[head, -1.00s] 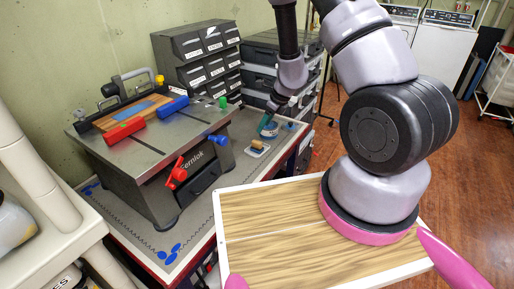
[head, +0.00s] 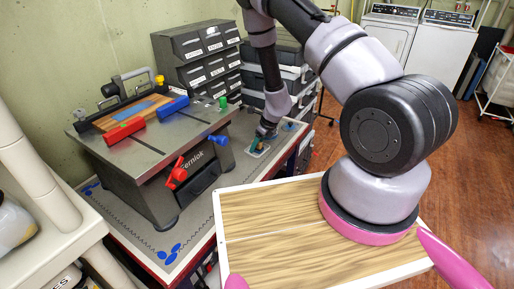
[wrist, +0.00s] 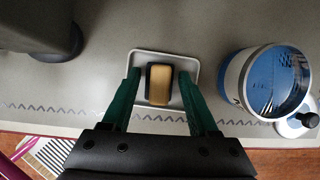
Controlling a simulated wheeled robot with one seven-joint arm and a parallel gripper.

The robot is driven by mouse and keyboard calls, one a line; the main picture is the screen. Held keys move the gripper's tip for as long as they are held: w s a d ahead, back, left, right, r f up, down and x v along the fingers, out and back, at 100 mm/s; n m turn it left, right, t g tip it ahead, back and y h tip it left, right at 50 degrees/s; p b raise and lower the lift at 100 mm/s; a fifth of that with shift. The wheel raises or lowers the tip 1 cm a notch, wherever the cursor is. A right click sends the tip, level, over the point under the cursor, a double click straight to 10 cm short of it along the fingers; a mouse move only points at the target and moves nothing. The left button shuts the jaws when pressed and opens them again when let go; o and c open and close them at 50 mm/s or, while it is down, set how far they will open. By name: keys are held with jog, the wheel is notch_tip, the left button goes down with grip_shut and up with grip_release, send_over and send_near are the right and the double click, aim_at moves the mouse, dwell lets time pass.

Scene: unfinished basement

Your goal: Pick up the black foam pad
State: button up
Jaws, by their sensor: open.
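The black foam pad (wrist: 149,84) shows as the dark edging of a small block with a tan top, lying in a shallow white tray (wrist: 176,55) on the grey bench top. My gripper (wrist: 159,74) is open, with one green finger on each side of the block and both reaching over the tray. Clear gaps show between the fingers and the block; I cannot tell how high the fingertips are. In the head view my gripper (head: 263,134) hangs over the white tray (head: 258,150) and mostly hides the block.
A round container with blue inside (wrist: 265,85) stands right of the tray. A grey machine (head: 160,150) with red and blue clamps stands left of it. Drawer cabinets (head: 200,55) stand behind. The bench's front edge runs close to the tray.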

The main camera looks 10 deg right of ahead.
grip_shut()
notch_tip(320, 180, up, 10)
dwell(0.7)
jog(key=c, duration=0.6)
grip_release()
grip_shut()
